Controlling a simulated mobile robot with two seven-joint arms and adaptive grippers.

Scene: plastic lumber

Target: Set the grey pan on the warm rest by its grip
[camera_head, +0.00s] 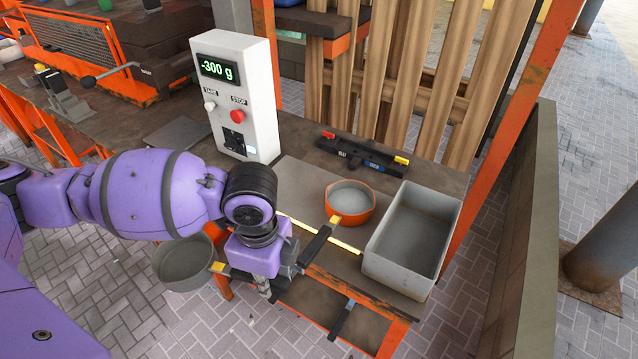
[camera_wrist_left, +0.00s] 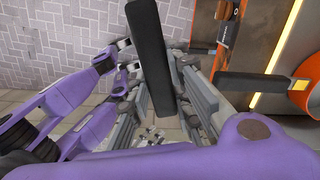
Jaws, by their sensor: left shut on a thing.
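The grey pan (camera_head: 178,264) is a round pan with a yellow collar and a black grip. My left gripper (camera_head: 266,284) is shut on that grip, and the pan hangs out to its left, off the bench's front edge with paving below. In the left wrist view the black grip (camera_wrist_left: 150,60) runs between the gripper's fingers (camera_wrist_left: 165,105); the pan's bowl is out of that view. I cannot tell for sure which thing is the warm rest. A black bar (camera_head: 363,158) with red and yellow ends lies at the bench's back. My right gripper is not in view.
An orange pan (camera_head: 350,207) stands on a grey plate (camera_head: 298,180), its black handle (camera_head: 314,246) jutting over the front edge. A grey bin (camera_head: 379,266) stands to its right. A white control box (camera_head: 243,125) reading -300 g stands behind. Another black handle (camera_head: 342,320) shows lower down.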

